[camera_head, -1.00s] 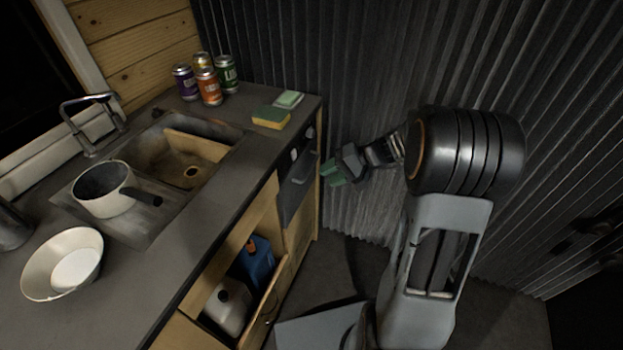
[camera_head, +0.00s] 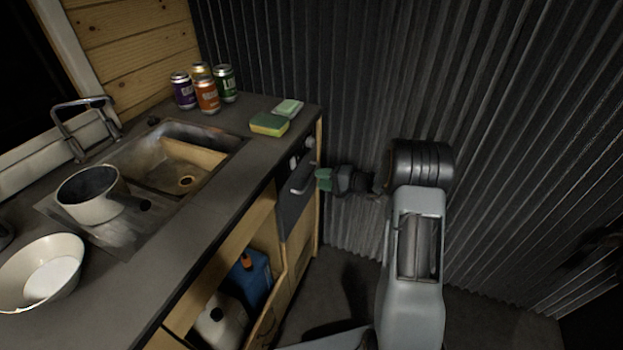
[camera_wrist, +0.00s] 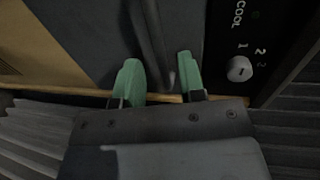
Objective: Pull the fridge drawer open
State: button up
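The fridge drawer (camera_head: 291,212) is a dark front panel in the counter's right end, and it looks closed. Its bar handle (camera_head: 303,179) is near the panel's top. My gripper (camera_head: 323,180) has green fingertips and is right beside the handle. In the wrist view, the drawer front (camera_wrist: 85,35) fills the upper part. The handle (camera_wrist: 152,40) runs between the two spread fingers of my gripper (camera_wrist: 160,78). A gap shows on each side of the handle, so the fingers do not look clamped on it. A knob (camera_wrist: 239,69) with "COOL" lettering lies to the right.
An open cabinet below the counter (camera_head: 215,215) holds a blue jug (camera_head: 250,280) and a white jug (camera_head: 221,325). A sponge (camera_head: 269,125) and several cans (camera_head: 207,97) stand on top. A corrugated wall (camera_head: 440,90) closes off the back and right.

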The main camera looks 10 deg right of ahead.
aim_at(311, 177)
jog(key=shift+x, duration=2.2)
grip_shut()
